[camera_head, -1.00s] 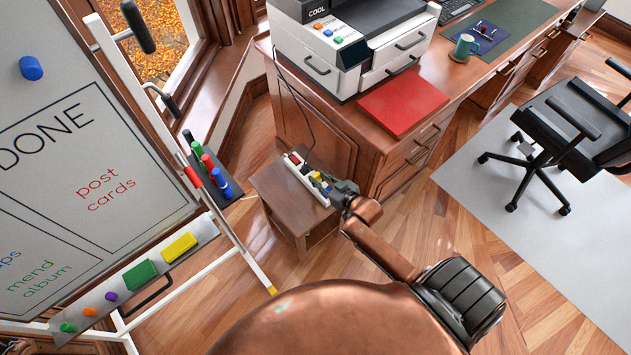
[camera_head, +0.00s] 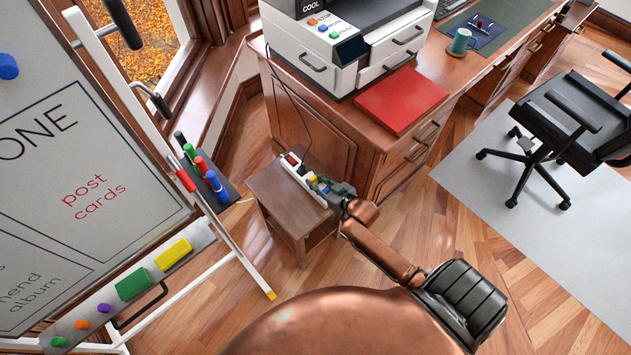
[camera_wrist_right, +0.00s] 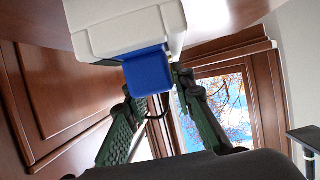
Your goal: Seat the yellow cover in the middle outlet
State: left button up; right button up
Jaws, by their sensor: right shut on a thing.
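The white power strip (camera_head: 291,166) lies on a small wooden side table, with a red switch at its far end. My right gripper (camera_head: 322,184) is over the strip's near part, its fingers shut. A small patch of yellow, the yellow cover (camera_head: 314,180), shows at the fingertips. A blue cover (camera_head: 325,190) sits on the near end of the strip. In the right wrist view the blue cover (camera_wrist_right: 147,72) stands before the fingers (camera_wrist_right: 160,100) and hides what they hold and the middle outlet. My left gripper is out of view.
The desk (camera_head: 320,130) with the printer (camera_head: 345,50) and a red folder (camera_head: 400,98) stands close behind the side table (camera_head: 275,195). A black cord rises from the strip. The whiteboard easel (camera_head: 225,220) with a marker holder stands to the left.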

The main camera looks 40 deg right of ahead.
aim_at(327, 188)
jog(key=o, duration=0.8)
jog(key=shift+f, duration=0.1)
jog(key=shift+o, duration=0.3)
jog(key=shift+s+r, duration=0.2)
jog(key=shift+s, duration=0.1)
jog(key=shift+p+v, duration=0.65)
jog(key=shift+v, duration=0.6)
jog(key=p+v, duration=0.1)
jog(key=v, duration=0.2)
jog(key=shift+s+r, duration=0.3)
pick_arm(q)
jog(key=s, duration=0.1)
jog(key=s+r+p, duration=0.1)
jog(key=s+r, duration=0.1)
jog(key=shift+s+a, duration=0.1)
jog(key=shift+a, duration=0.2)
pick_arm(e)
jog(key=v, duration=0.5)
jog(key=shift+s+d, duration=0.1)
jog(key=shift+f, duration=0.1)
